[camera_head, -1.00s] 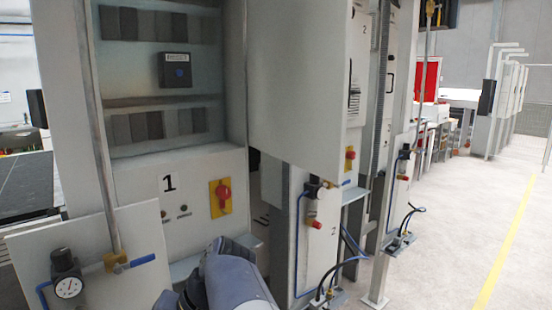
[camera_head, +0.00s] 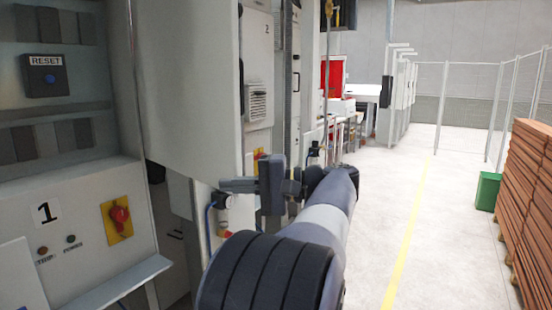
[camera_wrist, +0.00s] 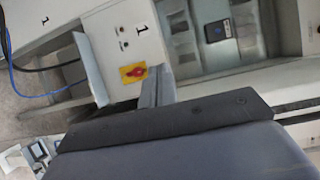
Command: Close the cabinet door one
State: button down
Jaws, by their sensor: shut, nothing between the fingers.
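Cabinet one (camera_head: 90,215), marked "1", stands at the left of the head view with its inside showing. Its pale door (camera_head: 190,85) stands open, swung out towards the right. My gripper (camera_head: 228,185) is at the door's lower outer corner, with its fingers pointing left; I cannot tell whether it touches the door. The fingers are shut and empty. In the wrist view my gripper (camera_wrist: 155,88) points towards the cabinet front, near the red and yellow switch (camera_wrist: 133,72). I cannot make out the door clearly there.
A blue "RESET" button (camera_head: 45,75) and a red rotary switch (camera_head: 119,215) are on the cabinet. A second cabinet (camera_head: 257,60) stands behind the door. Open floor (camera_head: 395,220) lies to the right, with stacked brown boards (camera_head: 530,190) and a green bin (camera_head: 488,190).

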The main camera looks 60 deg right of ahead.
aim_at(189, 68)
jog(key=k+l, duration=0.1)
jog(key=l, duration=0.25)
jog(key=l+u, duration=0.1)
jog(key=l, duration=0.2)
jog(key=k+l, duration=0.15)
jog(key=l, duration=0.2)
jog(key=k+l+u, duration=0.1)
jog(key=u, duration=0.2)
jog(key=l, duration=0.1)
